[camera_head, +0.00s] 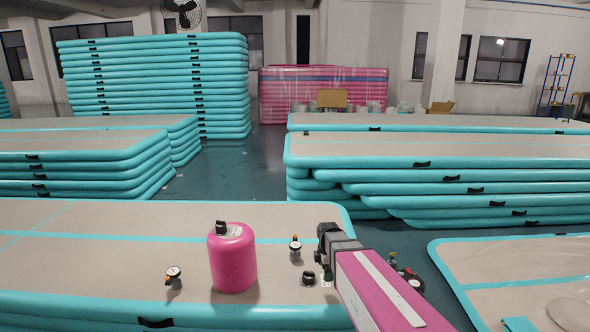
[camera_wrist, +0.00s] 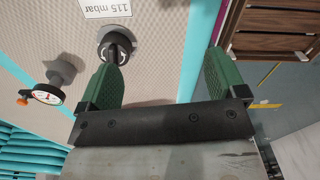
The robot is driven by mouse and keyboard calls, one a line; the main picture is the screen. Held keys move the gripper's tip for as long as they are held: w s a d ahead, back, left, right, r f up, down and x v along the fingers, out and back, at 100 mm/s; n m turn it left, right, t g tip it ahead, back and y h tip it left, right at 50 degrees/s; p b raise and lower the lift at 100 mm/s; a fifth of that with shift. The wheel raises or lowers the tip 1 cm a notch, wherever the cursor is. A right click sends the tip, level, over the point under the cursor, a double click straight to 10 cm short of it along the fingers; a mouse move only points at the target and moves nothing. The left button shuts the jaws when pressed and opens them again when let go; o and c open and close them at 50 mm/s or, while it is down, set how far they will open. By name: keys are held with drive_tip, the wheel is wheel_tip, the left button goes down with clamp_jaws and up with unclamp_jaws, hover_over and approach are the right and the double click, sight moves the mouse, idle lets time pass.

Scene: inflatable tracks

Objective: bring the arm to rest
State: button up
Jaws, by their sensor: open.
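My arm (camera_head: 375,288), pink with a white stripe, reaches over the front teal-edged mat (camera_head: 110,225) from the lower right. In the wrist view my gripper (camera_wrist: 166,60) has its two green fingers wide apart, with nothing between them. The left fingertip overlaps a round dark valve (camera_wrist: 104,42) on the mat; I cannot tell whether they touch. A black knob (camera_head: 308,278) on the mat shows beside my arm in the head view. The fingers are not clearly visible in the head view.
A pink cylinder (camera_head: 232,262) and two gauges (camera_head: 173,273) (camera_head: 295,246) stand on the front mat. A label reading 115 mbar (camera_wrist: 104,7) lies by the valve. A slatted wooden crate (camera_wrist: 270,30) is at the wrist view's upper right. Stacked mats (camera_head: 440,175) stand behind.

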drive_tip(key=s+d+r+m, duration=0.1)
drive_tip(key=s+d+m, duration=0.2)
drive_tip(key=s+m, duration=0.3)
drive_tip(key=s+d+r+m, duration=0.1)
drive_tip(key=s+d+m, duration=0.2)
drive_tip(key=s+m, duration=0.4)
drive_tip(key=shift+s+d+r+m, duration=0.3)
drive_tip(key=shift+d+m, duration=0.1)
drive_tip(key=shift+m, duration=3)
